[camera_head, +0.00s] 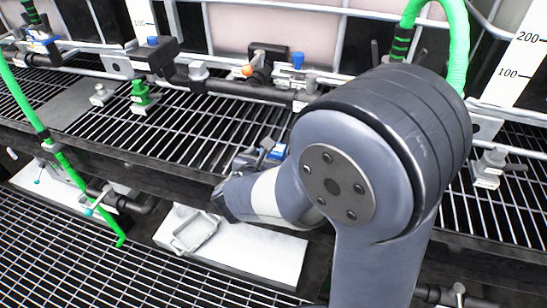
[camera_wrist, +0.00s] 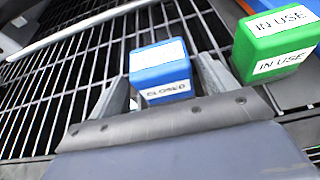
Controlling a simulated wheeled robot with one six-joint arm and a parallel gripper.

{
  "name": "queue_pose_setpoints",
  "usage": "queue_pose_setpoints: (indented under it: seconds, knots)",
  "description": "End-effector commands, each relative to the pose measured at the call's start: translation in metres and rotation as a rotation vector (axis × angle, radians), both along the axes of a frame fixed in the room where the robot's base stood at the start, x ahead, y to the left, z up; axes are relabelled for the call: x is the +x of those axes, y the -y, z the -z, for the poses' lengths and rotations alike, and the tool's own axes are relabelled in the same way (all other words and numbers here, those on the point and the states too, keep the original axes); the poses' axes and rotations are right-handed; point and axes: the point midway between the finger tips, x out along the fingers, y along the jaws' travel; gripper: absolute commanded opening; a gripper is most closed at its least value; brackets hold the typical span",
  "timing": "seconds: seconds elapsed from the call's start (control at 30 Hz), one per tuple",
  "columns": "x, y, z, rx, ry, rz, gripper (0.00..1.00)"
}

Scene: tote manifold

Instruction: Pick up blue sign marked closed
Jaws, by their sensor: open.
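The blue sign (camera_wrist: 162,62) has a white label reading CLOSED on its front face. In the wrist view it is between the two fingers of my gripper (camera_wrist: 163,86), which is open. The left finger is beside its left side and the right finger beside its right side. I cannot tell whether either finger touches it. In the head view the blue sign (camera_head: 278,152) shows small on the dark grating, just beyond my gripper (camera_head: 258,158), and my arm hides the area to its right.
A green sign (camera_wrist: 275,45) marked IN USE stands close to the right finger. Pipes with blue-capped valves (camera_head: 152,41) run behind the grating (camera_head: 205,125). A white tray with a handle (camera_head: 262,252) lies in front, below. A green hose (camera_head: 457,50) hangs behind my arm.

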Motion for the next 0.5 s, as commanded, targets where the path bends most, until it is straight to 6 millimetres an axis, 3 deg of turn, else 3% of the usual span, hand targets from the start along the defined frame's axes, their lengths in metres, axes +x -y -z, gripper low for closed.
queue_pose_setpoints:
  seconds: [0.23, 0.5]
  knots:
    - [0.028, 0.015, 0.017, 0.0, 0.0, 0.003, 0.8]
    - [0.034, 0.017, 0.019, 0.0, 0.0, 0.0, 0.8]
